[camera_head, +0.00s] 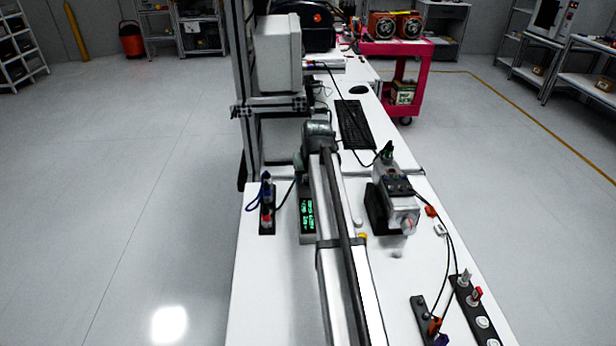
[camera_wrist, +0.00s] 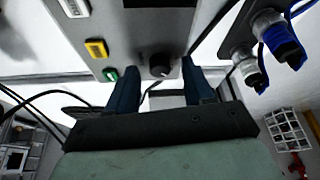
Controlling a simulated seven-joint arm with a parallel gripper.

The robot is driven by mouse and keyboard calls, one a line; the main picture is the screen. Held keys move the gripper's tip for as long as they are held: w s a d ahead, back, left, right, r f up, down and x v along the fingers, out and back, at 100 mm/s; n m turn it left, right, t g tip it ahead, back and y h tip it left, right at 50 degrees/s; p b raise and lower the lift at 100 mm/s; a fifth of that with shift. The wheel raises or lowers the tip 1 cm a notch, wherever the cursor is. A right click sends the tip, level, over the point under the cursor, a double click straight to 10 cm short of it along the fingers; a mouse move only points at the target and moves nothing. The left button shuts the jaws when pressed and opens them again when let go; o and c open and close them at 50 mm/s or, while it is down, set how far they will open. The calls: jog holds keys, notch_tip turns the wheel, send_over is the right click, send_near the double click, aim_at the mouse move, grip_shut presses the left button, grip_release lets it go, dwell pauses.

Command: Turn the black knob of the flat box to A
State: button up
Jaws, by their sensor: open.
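The grey flat box (camera_wrist: 135,40) fills the upper middle of the wrist view. Its black knob (camera_wrist: 160,66) is near the box's lower edge there, and I cannot read any letters around it. My gripper (camera_wrist: 159,68) is open, with one dark blue finger on each side of the knob in the picture. Gaps show between the knob and both fingers. I cannot tell how deep the fingertips reach.
The box also has a yellow button (camera_wrist: 96,48) and a green button (camera_wrist: 110,74). A connector block (camera_head: 267,205) with blue and red caps stands left of the box. A motor unit (camera_head: 396,200) stands to the right on the white table (camera_head: 270,310), with cables and switch strips nearer.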

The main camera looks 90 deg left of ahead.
jog(key=shift+a+f, duration=0.1)
jog(key=shift+f, duration=0.1)
jog(key=shift+c, duration=0.4)
grip_shut()
